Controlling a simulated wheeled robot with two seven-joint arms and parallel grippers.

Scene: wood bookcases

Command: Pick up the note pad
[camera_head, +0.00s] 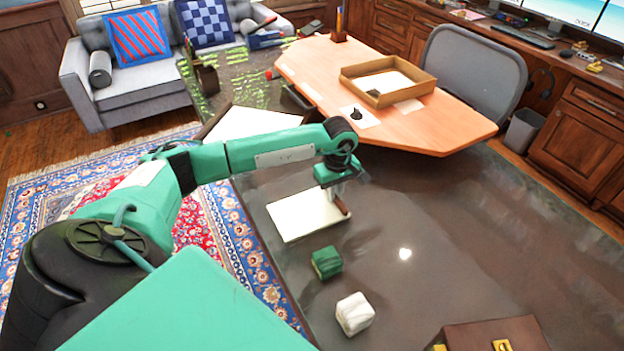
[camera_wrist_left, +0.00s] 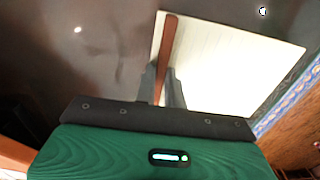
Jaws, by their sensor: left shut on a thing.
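The note pad (camera_head: 300,217) is a white pad with a brown bound edge on the dark desk in the head view. In the left wrist view the pad (camera_wrist_left: 230,65) has its brown edge running between the fingers. My left gripper (camera_head: 335,193) is over the pad's right side, with its fingers shut on the brown edge (camera_wrist_left: 168,50). In the left wrist view my left gripper (camera_wrist_left: 163,85) has one finger on each side of that edge. I cannot tell whether the pad is clear of the desk. My right gripper is not in view.
A green block (camera_head: 327,263) and a white block (camera_head: 355,313) stand on the desk in front of the pad. A brown case (camera_head: 495,335) is at the lower right. A wooden tray (camera_head: 388,82) sits on the raised wooden top behind. The desk to the right is clear.

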